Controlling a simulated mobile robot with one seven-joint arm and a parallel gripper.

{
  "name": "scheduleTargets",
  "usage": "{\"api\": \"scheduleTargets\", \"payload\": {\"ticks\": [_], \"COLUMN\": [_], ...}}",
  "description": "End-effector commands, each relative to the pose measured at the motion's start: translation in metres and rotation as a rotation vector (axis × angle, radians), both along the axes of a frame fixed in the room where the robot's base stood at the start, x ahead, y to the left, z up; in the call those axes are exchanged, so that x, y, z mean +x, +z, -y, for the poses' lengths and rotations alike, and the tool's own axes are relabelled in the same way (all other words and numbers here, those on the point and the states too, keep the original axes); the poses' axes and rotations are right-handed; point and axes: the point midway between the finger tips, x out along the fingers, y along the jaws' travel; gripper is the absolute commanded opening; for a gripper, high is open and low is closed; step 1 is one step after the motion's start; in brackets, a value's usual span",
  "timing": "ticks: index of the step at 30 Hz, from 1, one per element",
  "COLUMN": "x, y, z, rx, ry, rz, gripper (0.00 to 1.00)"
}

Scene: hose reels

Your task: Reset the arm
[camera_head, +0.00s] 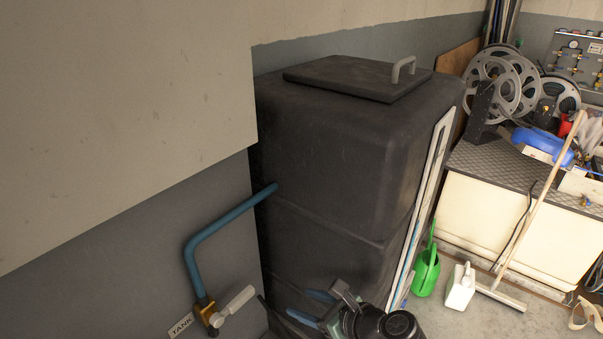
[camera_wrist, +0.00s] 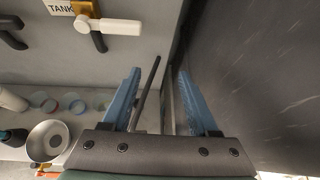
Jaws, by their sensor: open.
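My gripper (camera_head: 305,306) is at the bottom of the head view, low in front of the large black tank (camera_head: 330,150). In the wrist view its two blue fingers stand apart and my gripper (camera_wrist: 159,72) is open, with nothing held between the fingertips. A brass valve (camera_head: 207,312) with a pale lever handle (camera_head: 239,299) sits on a blue pipe (camera_head: 193,262) left of my gripper. In the wrist view the lever handle (camera_wrist: 110,27) is at the upper left, apart from the fingers. The tank's dark side (camera_wrist: 262,75) fills the right of that view, close to the right finger.
A metal bowl (camera_wrist: 48,139) and several small cups lie at the left of the wrist view. A green watering can (camera_head: 426,271), a white jug (camera_head: 459,288) and a broom (camera_head: 530,215) stand right of the tank. Hose reels (camera_head: 497,82) are at the back right.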

Motion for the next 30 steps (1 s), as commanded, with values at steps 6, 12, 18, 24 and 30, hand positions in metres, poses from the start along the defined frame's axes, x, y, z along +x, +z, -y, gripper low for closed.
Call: {"api": "scheduleTargets", "payload": {"ticks": [6,12,18,24,30], "x": [0.019,0.017,-0.021,-0.079,-0.150], "y": [0.077,0.178,0.298,0.414,0.494], "z": [0.011,0.007,-0.008,-0.011,-0.011], "rx": [-0.767,-1.475,-2.214,-2.743,2.821], "ry": [0.296,0.541,0.704,0.297,0.260], "rz": [0.503,0.881,1.111,1.221,-1.268], "gripper": [0.60,0.60,0.60,0.60,0.60]}}
